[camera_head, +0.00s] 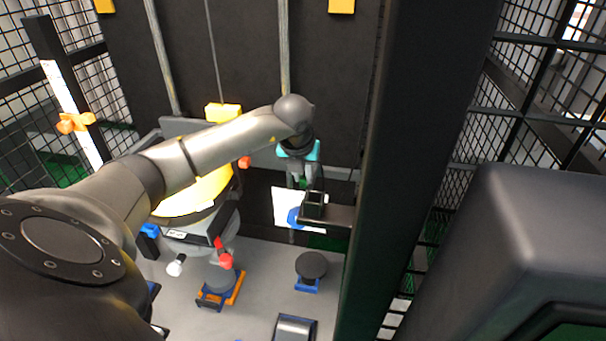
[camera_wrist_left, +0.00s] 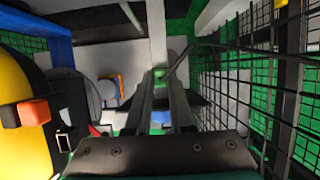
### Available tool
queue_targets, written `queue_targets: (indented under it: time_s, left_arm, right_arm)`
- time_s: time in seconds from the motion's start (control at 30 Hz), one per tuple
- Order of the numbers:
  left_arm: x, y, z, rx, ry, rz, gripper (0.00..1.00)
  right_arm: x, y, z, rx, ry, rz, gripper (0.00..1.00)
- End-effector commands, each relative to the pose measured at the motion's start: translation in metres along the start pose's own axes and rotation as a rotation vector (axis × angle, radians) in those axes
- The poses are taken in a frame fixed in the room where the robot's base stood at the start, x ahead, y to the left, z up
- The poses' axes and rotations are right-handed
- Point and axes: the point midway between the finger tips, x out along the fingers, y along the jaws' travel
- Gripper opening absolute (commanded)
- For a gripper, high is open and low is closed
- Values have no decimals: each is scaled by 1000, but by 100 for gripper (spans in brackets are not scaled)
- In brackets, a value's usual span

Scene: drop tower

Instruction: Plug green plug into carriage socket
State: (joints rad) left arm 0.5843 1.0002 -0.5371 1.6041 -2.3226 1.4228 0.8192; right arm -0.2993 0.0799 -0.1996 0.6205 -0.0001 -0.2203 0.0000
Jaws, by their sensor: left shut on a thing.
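My left gripper (camera_head: 302,181) hangs down from the teal-banded wrist, in front of the dark back panel. It is shut on the green plug (camera_head: 303,184), of which only a small green part shows between the fingers. In the left wrist view the two grey fingers run forward, with green at their tips (camera_wrist_left: 174,74) and a dark cable curving away. A black open-topped box on a bracket (camera_head: 313,204) is just below the gripper; I cannot tell whether the plug touches it. The yellow-topped carriage (camera_head: 205,192) is left of the gripper, partly behind my arm. I cannot make out its socket for sure.
A thick black post (camera_head: 385,170) stands close to the right of the gripper. Mesh fencing (camera_head: 540,70) lines the sides. A round dark knob on a blue base (camera_head: 311,266) and a red-handled device (camera_head: 222,277) are on the grey floor plate below.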

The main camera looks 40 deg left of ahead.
Motion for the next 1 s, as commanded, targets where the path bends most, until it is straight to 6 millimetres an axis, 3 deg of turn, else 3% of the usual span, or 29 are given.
queue_targets:
  time_s: [0.1,0.13,0.43,0.77,1.0]
  left_arm:
    - [2,0,-1,0,-1,0,0]
    - [2,0,-1,0,-1,0,23]
    - [2,0,0,0,0,0,56]
    - [-3,0,0,0,-1,0,56]
    - [-41,0,1,2,-5,-1,56]
  right_arm:
    - [3,0,0,0,0,0,71]
    - [2,0,0,0,0,0,71]
    - [2,0,0,0,0,0,71]
    - [2,0,0,0,-1,-1,71]
    - [-2,0,0,0,-1,-1,71]
